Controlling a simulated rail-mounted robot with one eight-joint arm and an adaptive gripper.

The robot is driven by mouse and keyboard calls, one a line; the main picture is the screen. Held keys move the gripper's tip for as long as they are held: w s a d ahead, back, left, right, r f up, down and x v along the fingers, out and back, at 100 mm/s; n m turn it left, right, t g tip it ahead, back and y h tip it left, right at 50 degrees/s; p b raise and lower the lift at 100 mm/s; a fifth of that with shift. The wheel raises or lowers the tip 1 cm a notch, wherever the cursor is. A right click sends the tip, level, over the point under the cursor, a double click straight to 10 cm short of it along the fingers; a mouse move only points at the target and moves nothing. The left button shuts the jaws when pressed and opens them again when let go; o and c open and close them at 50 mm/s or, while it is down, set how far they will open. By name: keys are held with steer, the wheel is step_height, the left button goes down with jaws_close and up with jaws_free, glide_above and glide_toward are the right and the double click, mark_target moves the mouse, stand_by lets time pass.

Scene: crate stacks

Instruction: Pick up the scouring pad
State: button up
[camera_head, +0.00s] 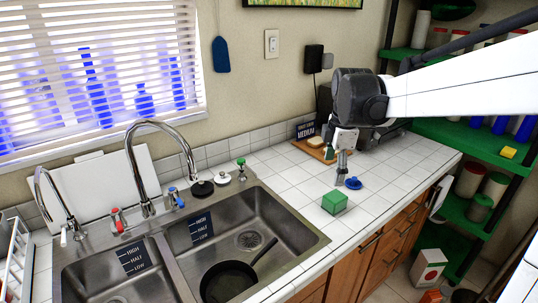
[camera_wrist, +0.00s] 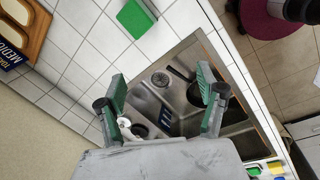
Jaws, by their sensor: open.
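A green block (camera_head: 335,202), which looks like the scouring pad, lies on the white tiled counter right of the sink. In the wrist view the green block (camera_wrist: 136,18) is near the top edge, beyond and left of my fingers. My gripper (camera_head: 341,178) hangs over the counter a little behind the block, apart from it. In the wrist view my gripper (camera_wrist: 160,85) has its two green-padded fingers spread with nothing between them.
A double sink (camera_head: 285,218) with a black pan (camera_head: 228,281) is to the left. A wooden board (camera_head: 317,149) and a dark sign (camera_head: 305,130) are at the back. Green shelves (camera_head: 475,137) stand right.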

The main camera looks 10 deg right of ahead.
mark_target(336, 195)
steer(key=w+d+f+n+g, duration=0.2)
steer(key=w+d+f+n, duration=0.4)
steer(key=w, duration=0.1)
step_height(336, 195, down, 14)
steer(key=shift+d+r+p, duration=0.15)
steer(key=shift+r+p, duration=0.05)
steer(key=shift+p, duration=0.3)
steer(key=c, duration=1)
steer(key=shift+r, duration=0.1)
